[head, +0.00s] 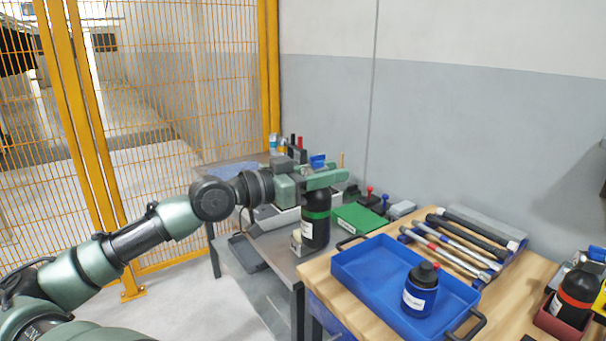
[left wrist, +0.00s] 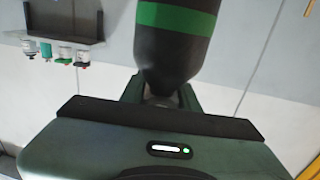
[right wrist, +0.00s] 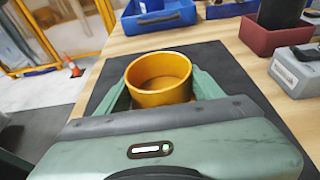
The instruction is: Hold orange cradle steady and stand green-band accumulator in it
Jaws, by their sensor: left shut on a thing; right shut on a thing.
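The green-band accumulator (head: 316,232), a black bottle with a green band, hangs upright below my left gripper (head: 328,178). In the left wrist view its narrow neck is between the shut fingers, and its dark body with the green band (left wrist: 176,18) shows beyond them. The orange cradle (right wrist: 160,96), a round open-topped ring, shows in the right wrist view on a black mat (right wrist: 222,62). My right gripper (right wrist: 160,100) is shut on it, one finger on each side. The cradle looks empty. The head view shows neither the cradle nor my right gripper.
A blue tray (head: 365,285) on the wooden table (head: 508,300) holds a blue-band accumulator (head: 420,292). Several bar-like tools lie behind it. A red-band accumulator (head: 577,292) stands in a red holder at right. A green box (head: 358,219) is close beside the held accumulator.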

